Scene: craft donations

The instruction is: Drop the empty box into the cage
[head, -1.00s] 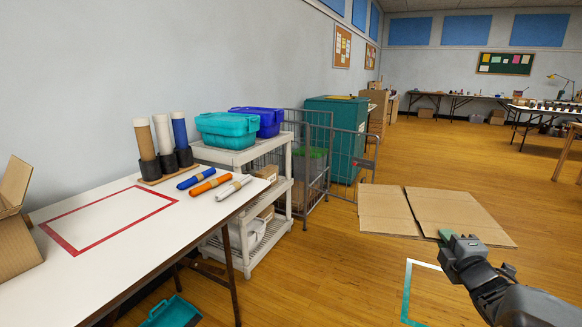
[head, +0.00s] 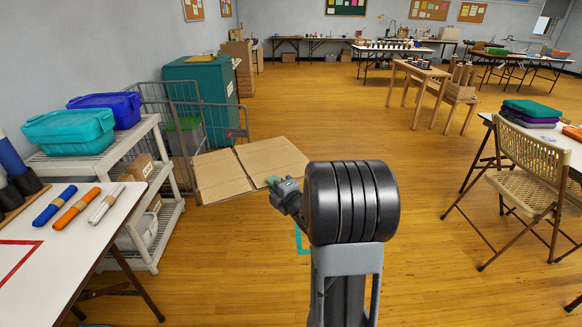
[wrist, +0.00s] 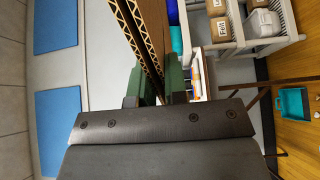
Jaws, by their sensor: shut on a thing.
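The empty box (head: 272,158) is a flattened brown cardboard sheet with a fold line, held out level in the head view. In the wrist view its corrugated edges (wrist: 131,25) stand between my green fingers. My gripper (head: 278,184) is shut on its near edge; it also shows in the wrist view (wrist: 152,90). The cage (head: 147,92) is a grey wire-mesh cage at left, beyond the box, with its gate swung out. A grey bin with green contents (head: 184,138) shows inside. The box's left edge overlaps the cage in the picture; I cannot tell whether they touch.
A white shelf cart (head: 150,190) with teal (head: 70,132) and blue tubs (head: 108,106) stands left of the cage. A green cabinet (head: 205,75) stands behind it. A white table (head: 75,235) is front left, a folding chair (head: 527,172) right. The floor (head: 330,110) between is mostly clear.

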